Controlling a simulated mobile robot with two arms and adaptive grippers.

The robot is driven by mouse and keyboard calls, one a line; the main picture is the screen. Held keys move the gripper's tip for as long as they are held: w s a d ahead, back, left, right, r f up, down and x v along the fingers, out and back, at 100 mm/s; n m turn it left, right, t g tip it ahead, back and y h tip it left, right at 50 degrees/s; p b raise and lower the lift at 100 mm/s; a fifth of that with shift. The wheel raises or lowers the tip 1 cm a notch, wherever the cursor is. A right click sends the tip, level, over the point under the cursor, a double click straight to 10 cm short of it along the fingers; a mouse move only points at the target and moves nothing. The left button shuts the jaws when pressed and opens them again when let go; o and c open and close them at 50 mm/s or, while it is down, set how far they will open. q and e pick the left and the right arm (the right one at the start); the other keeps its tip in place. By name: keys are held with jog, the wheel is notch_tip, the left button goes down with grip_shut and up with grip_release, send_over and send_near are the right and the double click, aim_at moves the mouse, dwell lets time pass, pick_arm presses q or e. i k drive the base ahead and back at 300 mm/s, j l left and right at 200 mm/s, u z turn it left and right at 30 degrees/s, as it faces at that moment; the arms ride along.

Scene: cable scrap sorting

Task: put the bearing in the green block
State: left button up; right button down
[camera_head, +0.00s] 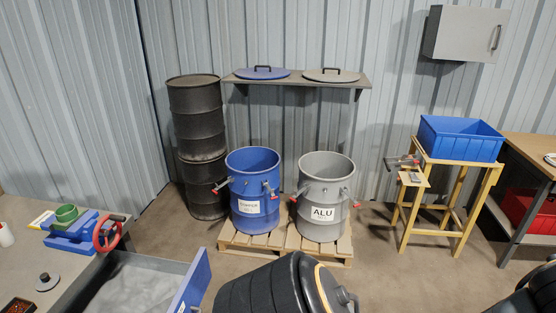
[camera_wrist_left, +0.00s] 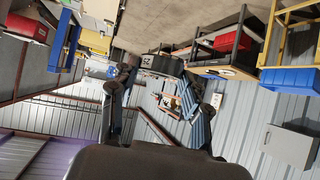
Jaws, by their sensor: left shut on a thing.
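In the left wrist view the two fingers of my left gripper (camera_wrist_left: 158,75) reach upward. A dark object with a pale label (camera_wrist_left: 160,63) shows between the fingertips. I cannot tell whether it is the bearing or something behind. The bearing is not clearly recognisable in either view. My left gripper is outside the head view, and my right gripper is in neither view.
A red handwheel (camera_head: 107,233) stands by the vise. A dark disc with a knob (camera_head: 47,283) lies in front. A blue drum (camera_head: 253,207) and a grey ALU drum (camera_head: 323,205) stand on a pallet. A blue bin (camera_head: 460,138) tops a yellow stand (camera_head: 462,188).

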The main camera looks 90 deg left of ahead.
aim_at(68, 215)
jog(key=j+u, duration=0.2)
jog(key=u, duration=3.95)
jog(key=i+l+u, duration=0.15)
jog(key=i+l, duration=0.3)
jog(key=i+l+u, duration=0.1)
jog(key=i+l, duration=0.35)
jog(key=l, duration=0.1)
